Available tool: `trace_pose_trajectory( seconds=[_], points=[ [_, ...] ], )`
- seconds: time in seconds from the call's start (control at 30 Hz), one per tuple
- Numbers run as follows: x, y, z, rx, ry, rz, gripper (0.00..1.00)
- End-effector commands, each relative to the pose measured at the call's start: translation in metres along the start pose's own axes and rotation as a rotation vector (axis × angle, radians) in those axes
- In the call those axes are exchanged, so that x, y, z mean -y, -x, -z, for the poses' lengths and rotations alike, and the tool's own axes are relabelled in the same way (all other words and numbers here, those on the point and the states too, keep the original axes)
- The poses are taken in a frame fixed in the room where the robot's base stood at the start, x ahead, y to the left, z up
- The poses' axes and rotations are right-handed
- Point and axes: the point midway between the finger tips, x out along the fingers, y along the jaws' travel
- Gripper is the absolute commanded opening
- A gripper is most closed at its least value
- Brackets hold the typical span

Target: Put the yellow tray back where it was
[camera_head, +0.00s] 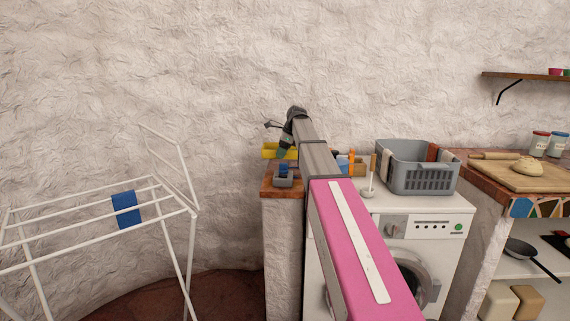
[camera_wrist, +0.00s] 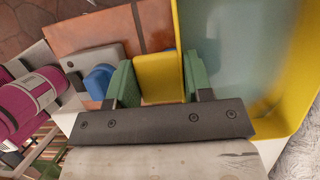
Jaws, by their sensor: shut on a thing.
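The yellow tray (camera_head: 270,151) shows in the head view at the left end of the counter by the wall, partly hidden by my arm. In the wrist view the tray (camera_wrist: 298,112) fills the right side, with yellow walls and a greyish inside that looks empty. My gripper (camera_wrist: 158,78) has its green fingers shut on a yellow part at the tray's near side. In the head view my gripper (camera_head: 284,146) is small and partly covered by my wrist. I cannot tell whether the tray touches the counter.
A small grey holder (camera_head: 283,181) with a blue thing (camera_head: 284,170) stands on the wooden counter top (camera_head: 268,190) close to the tray. To the right are a grey laundry basket (camera_head: 420,179) and a washing machine (camera_head: 432,219). A white drying rack (camera_head: 95,211) stands left.

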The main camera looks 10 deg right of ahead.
Motion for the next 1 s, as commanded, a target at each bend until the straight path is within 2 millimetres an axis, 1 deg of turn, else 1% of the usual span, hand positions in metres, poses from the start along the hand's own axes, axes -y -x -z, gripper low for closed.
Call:
trace_pose_trajectory(
  seconds=[0.03, 0.1, 0.27, 0.33, 0.5, 0.6, 0.97, 1.0],
  points=[
    [0.007, -0.002, 0.007, 0.000, -0.001, 0.000, 0.09],
    [0.011, -0.004, 0.013, 0.001, 0.001, 0.000, 0.09],
    [0.015, -0.007, 0.020, 0.001, 0.001, 0.001, 0.09],
    [0.014, -0.011, 0.022, 0.001, 0.001, 0.001, 0.09],
    [0.014, -0.032, 0.031, 0.000, 0.001, -0.001, 0.09],
    [0.014, -0.042, 0.035, 0.000, 0.002, 0.001, 0.09],
    [0.014, -0.045, 0.036, 0.000, 0.002, 0.001, 0.09],
    [0.014, -0.045, 0.036, 0.000, 0.001, 0.000, 0.56]
  ],
)
